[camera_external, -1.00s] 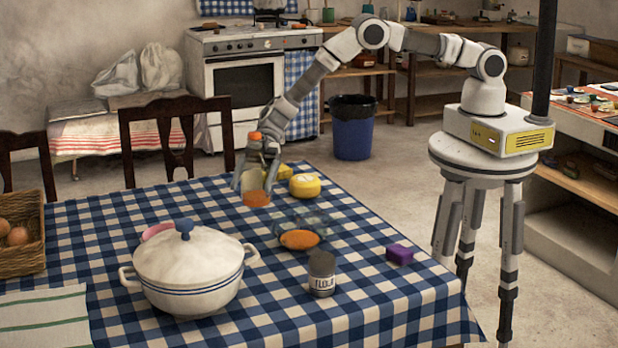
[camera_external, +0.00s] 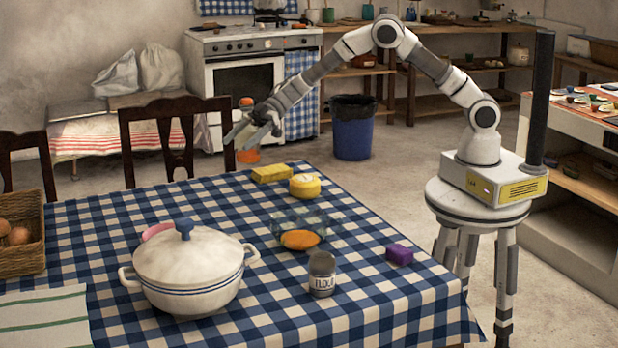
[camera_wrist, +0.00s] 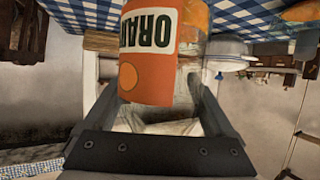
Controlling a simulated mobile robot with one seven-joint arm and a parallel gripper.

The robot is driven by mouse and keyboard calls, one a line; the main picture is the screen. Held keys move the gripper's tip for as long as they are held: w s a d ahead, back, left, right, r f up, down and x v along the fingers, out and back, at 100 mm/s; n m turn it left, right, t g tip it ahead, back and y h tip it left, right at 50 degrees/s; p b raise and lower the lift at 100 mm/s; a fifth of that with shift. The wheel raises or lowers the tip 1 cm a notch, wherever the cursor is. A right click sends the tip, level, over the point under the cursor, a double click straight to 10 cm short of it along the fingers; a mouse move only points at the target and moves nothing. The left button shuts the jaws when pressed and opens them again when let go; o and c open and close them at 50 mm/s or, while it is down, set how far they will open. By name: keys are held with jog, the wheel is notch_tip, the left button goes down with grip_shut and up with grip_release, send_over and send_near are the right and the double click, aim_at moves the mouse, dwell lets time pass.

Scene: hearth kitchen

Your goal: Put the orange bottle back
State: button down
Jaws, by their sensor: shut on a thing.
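The orange bottle (camera_external: 248,156) is held up in the air by my gripper (camera_external: 250,132). Orange shows above and below the fingers in the external view. In the wrist view the bottle (camera_wrist: 150,60) sits between the two fingers (camera_wrist: 150,110), with a large orange and cream label that reads "ORAN". The fingers are shut on it. In the external view the fingers hide its middle. It appears over or just beyond the far edge of the checked table (camera_external: 200,205); its exact height is hard to tell.
On the table stand a lidded white pot (camera_external: 187,270), a flour jar (camera_external: 321,273), a glass bowl (camera_external: 285,222), a yellow round (camera_external: 305,186), a yellow sponge (camera_external: 272,173) and a purple block (camera_external: 399,254). A wooden chair (camera_external: 172,110) and a stove (camera_external: 245,80) are behind.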

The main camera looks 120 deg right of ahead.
jog(key=shift+s+d+b, duration=0.35)
jog(key=shift+s+d, duration=0.1)
jog(key=shift+d, duration=0.35)
jog(key=shift+w+a+f+b, duration=0.8)
jog(key=shift+w+a+f, duration=0.55)
jog(key=shift+f, duration=0.4)
jog(key=shift+w+a+f+b, duration=0.85)
jog(key=shift+w+a+f, duration=0.5)
jog(key=shift+f, duration=0.45)
jog(key=shift+w+a+f+b, duration=0.8)
jog(key=shift+w+a+f, duration=0.5)
jog(key=shift+f, duration=0.45)
jog(key=shift+f, duration=0.15)
grip_release()
jog(key=shift+s+f, duration=0.1)
